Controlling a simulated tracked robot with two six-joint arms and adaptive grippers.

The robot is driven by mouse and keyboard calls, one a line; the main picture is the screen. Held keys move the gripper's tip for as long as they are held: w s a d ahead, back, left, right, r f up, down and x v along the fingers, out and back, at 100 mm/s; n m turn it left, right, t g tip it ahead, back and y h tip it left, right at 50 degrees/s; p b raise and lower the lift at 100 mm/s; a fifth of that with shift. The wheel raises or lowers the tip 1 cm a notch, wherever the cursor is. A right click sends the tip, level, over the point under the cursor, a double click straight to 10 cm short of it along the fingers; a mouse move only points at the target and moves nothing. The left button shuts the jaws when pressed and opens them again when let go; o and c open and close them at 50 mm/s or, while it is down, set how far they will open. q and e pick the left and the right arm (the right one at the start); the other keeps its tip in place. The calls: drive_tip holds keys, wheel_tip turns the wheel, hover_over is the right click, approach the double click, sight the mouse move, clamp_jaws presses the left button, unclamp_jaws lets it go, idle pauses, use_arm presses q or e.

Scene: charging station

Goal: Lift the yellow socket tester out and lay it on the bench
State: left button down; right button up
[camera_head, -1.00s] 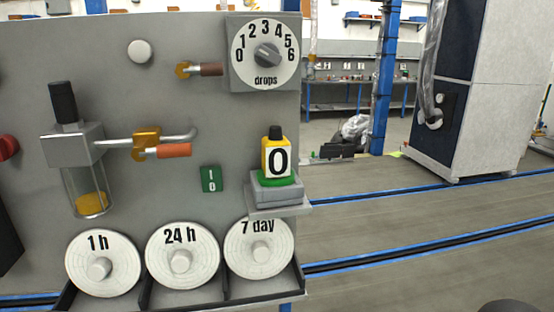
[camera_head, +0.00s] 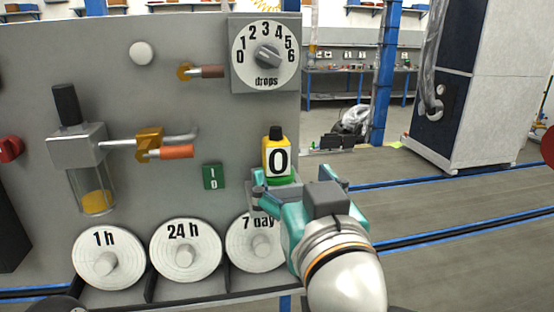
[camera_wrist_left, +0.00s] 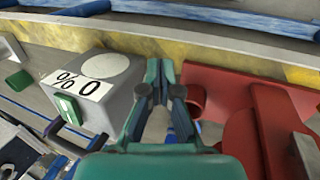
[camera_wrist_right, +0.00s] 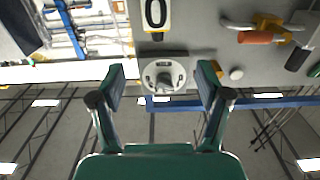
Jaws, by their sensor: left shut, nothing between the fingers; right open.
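A yellow bottle-shaped piece (camera_head: 276,152) with a black cap and a "0" label stands upright on a green base on a small grey shelf; I cannot tell whether it is the socket tester. Its label end also shows at the top of the right wrist view (camera_wrist_right: 155,14). My right gripper (camera_head: 296,180) is open and empty in front of the shelf, just below the yellow piece; it hides most of the shelf. Its spread fingers also show in the right wrist view (camera_wrist_right: 161,78). My left gripper (camera_wrist_left: 160,70) is shut and empty, seen only in the left wrist view.
The grey panel carries a drops dial (camera_head: 266,55), an orange-handled valve (camera_head: 170,152), a glass cup (camera_head: 92,192) and white discs (camera_head: 186,250) in a rack below. A grey box (camera_wrist_left: 95,90) and red parts (camera_wrist_left: 240,110) flank my left gripper. Open floor lies right.

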sight(279, 146)
drive_tip(key=w, duration=0.3)
drive_tip(key=w+a, duration=0.1)
drive_tip(key=w, duration=0.5)
drive_tip(key=shift+w+a+f, duration=0.15)
drive_tip(key=shift+w+a, duration=0.05)
drive_tip(key=shift+a, duration=0.2)
drive_tip(key=shift+w+a+f, duration=0.1)
drive_tip(key=shift+w+a, duration=0.05)
drive_tip(key=shift+w, duration=1.25)
drive_tip(key=shift+w+a+f, duration=0.1)
drive_tip(key=shift+w+a, duration=0.05)
drive_tip(key=shift+w, duration=1.2)
drive_tip(key=c, duration=1.3)
drive_tip(key=shift+c, duration=0.2)
drive_tip(key=shift+r, duration=0.1)
